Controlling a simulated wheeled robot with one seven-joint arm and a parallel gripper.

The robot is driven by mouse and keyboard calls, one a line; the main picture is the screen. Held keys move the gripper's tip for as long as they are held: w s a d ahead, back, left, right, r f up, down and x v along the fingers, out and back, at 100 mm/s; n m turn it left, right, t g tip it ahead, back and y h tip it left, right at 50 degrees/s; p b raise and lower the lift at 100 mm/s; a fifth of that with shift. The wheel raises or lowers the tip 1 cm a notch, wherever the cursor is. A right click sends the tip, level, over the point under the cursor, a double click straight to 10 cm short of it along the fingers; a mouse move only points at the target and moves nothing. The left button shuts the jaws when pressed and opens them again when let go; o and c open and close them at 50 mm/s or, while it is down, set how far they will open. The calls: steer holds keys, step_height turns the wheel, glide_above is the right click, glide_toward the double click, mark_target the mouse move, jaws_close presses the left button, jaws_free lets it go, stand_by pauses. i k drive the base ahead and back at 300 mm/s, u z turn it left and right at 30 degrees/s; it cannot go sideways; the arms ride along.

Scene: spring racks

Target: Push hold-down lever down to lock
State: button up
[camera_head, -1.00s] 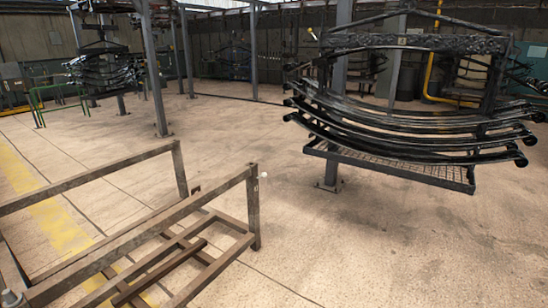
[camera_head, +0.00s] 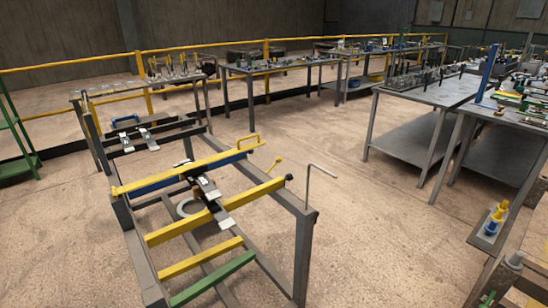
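A metal rack frame (camera_head: 303,250) with yellow and blue crossbars stands in the near left and middle. A short yellow lever with a rounded tip (camera_head: 274,162) sticks up near the frame's right side. A bent grey rod (camera_head: 309,184) rises from the right post. I cannot tell which of these is the hold-down lever. My gripper is not in view.
Workbenches with tools and parts (camera_head: 430,92) stand at the right and back. A yellow railing (camera_head: 100,63) runs along the back left. A green stand (camera_head: 18,140) is at the left edge. Bare floor (camera_head: 350,225) lies between the rack and the right benches.

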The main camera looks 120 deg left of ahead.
mark_target(279, 160)
steer(key=u, duration=2)
steer(key=i, duration=2)
steer(key=u, duration=2.85)
